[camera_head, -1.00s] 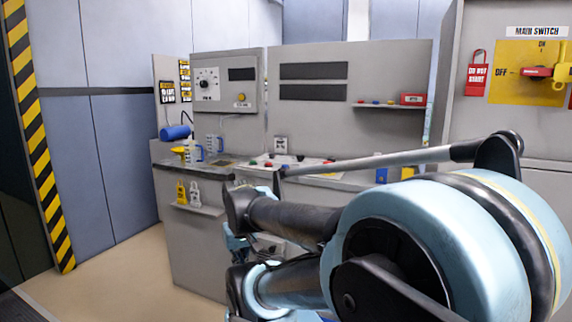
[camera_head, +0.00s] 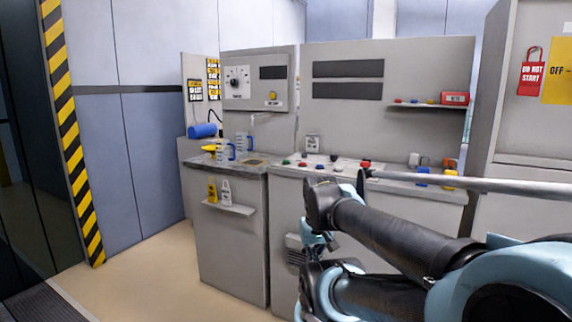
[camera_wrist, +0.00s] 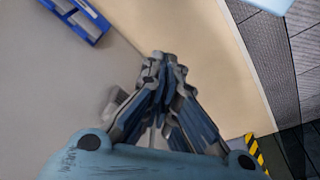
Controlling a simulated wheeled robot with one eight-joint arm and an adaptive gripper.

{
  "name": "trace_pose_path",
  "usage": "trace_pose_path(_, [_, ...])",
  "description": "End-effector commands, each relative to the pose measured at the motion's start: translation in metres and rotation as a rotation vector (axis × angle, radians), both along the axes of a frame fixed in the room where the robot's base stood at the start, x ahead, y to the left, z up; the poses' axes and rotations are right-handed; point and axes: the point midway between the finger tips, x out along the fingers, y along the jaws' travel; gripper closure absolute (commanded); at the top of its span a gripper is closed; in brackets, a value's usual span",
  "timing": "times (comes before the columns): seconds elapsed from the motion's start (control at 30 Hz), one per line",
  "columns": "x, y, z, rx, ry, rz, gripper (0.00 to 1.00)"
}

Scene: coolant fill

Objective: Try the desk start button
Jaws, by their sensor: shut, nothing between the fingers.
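The desk panel (camera_head: 345,167) is a pale sloped surface with several buttons on it. A green button (camera_head: 286,162) is at its left, a dark one stands near its middle, and a red button (camera_head: 365,164) is at its right. I cannot read which one is the start button. My gripper (camera_wrist: 165,62) is shut and empty in the wrist view, pointing down past the grey cabinet front over the beige floor. In the head view my arm is in front of the desk's right part and hides some of it; the fingertips are not clear there.
Left of the panel are measuring jugs (camera_head: 243,145), a yellow funnel (camera_head: 208,150) and a blue cylinder (camera_head: 202,131). A small shelf (camera_head: 229,208) holds yellow and white tags. A red "do not start" tag (camera_head: 531,74) hangs at the right. Floor is clear at the left.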

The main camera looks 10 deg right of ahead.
Motion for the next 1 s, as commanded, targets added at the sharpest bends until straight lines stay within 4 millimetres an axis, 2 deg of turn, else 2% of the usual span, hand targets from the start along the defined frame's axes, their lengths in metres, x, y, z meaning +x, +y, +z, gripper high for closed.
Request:
trace_pose_path(0.13, [0.024, 0.001, 0.022, -0.003, -0.029, 0.041, 1.0])
trace_pose_path(0.27, [0.065, -0.003, 0.058, -0.013, -0.078, 0.112, 1.0])
trace_pose_path(0.6, [0.194, 0.003, 0.149, -0.062, -0.225, 0.315, 1.0])
trace_pose_path(0.77, [0.259, 0.004, 0.185, -0.096, -0.294, 0.406, 1.0])
trace_pose_path(1.0, [0.359, 0.005, 0.231, -0.16, -0.396, 0.534, 1.0])
